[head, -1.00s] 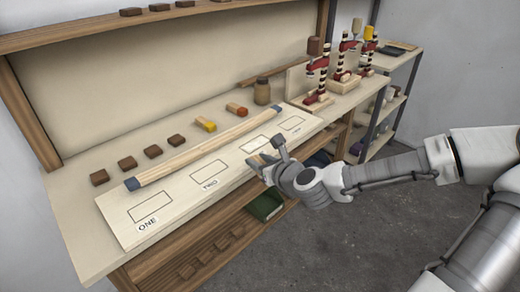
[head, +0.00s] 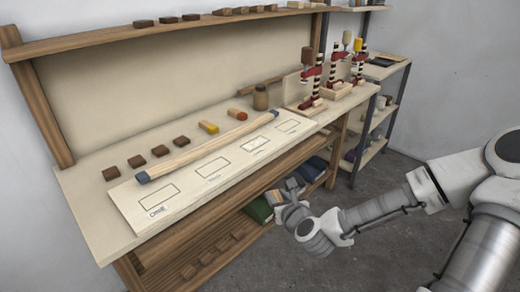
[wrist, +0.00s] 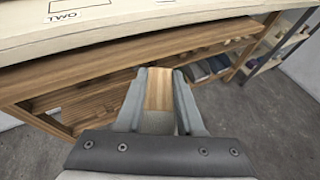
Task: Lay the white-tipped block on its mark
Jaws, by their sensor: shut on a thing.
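My gripper (head: 286,192) is in front of the bench, below the top's front edge. In the wrist view its fingers (wrist: 160,95) are shut on a wooden block (wrist: 159,92); its near end is pale grey, in shadow, likely the white tip. A pale board (head: 132,206) on the bench carries outlined marks in a row: ONE (head: 160,197), TWO (head: 212,168) and two more (head: 256,144) (head: 289,127) with labels too small to read. All the outlines look empty. Which mark belongs to the block cannot be told.
A long wooden bar (head: 195,149) with dark ends lies along the board's back. Red clamps (head: 312,86) stand right. A lower shelf (head: 205,235) is under the bench.

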